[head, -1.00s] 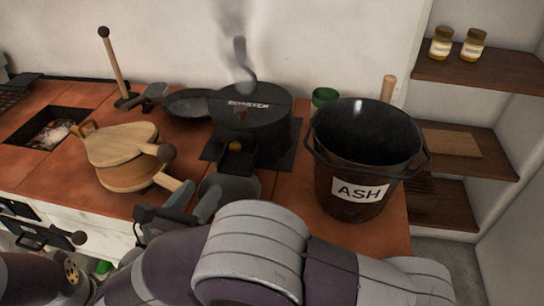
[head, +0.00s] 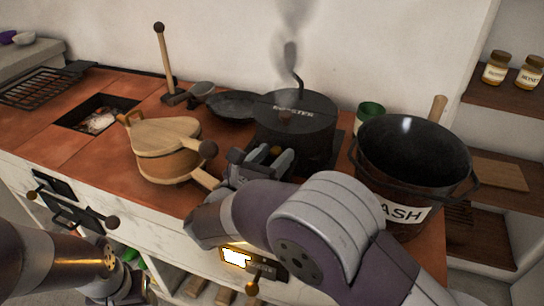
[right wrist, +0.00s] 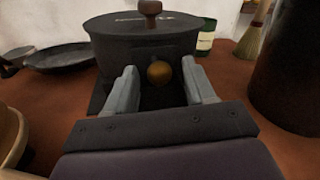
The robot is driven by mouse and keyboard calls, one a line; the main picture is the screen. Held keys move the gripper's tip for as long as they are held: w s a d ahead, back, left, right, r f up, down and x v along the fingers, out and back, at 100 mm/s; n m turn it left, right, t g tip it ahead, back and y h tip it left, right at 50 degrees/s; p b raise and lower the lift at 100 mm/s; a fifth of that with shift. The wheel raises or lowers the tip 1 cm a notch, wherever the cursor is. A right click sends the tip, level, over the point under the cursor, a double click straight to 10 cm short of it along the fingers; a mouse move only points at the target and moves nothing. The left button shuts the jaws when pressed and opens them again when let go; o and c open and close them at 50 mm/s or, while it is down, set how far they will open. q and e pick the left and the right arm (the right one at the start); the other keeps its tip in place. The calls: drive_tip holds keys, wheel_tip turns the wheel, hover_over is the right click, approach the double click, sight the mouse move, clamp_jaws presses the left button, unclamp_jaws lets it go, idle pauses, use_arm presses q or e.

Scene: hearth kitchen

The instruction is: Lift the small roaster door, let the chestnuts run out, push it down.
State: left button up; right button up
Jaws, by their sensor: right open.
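The black roaster (head: 300,115) stands on the red tiled counter, with smoke rising above it and a wooden knob on its lid. In the right wrist view the roaster (right wrist: 145,42) fills the top middle. A round brass knob (right wrist: 159,72) shows low on its front, before a dark opening or door I cannot make out. My right gripper (right wrist: 161,82) is open, its fingers on either side of the knob in the picture; contact is not visible. In the head view the right gripper (head: 270,158) is at the roaster's front. No chestnuts are visible. My left gripper (head: 115,280) is low at the left, its jaws unclear.
The ash bucket (head: 415,165) stands close right of the roaster. A green tin (head: 369,114) stands between roaster and bucket. A fire pit (head: 97,113) opens at the left.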

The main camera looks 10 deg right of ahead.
sight(272, 139)
clamp_jaws()
drive_tip(key=shift+r+p, duration=0.3)
drive_tip(key=shift+r, duration=1.95)
unclamp_jaws()
drive_tip(key=p+v, duration=0.1)
drive_tip(key=v, duration=1.1)
drive_tip(key=shift+s+a, duration=0.25)
drive_tip(key=shift+a, duration=0.05)
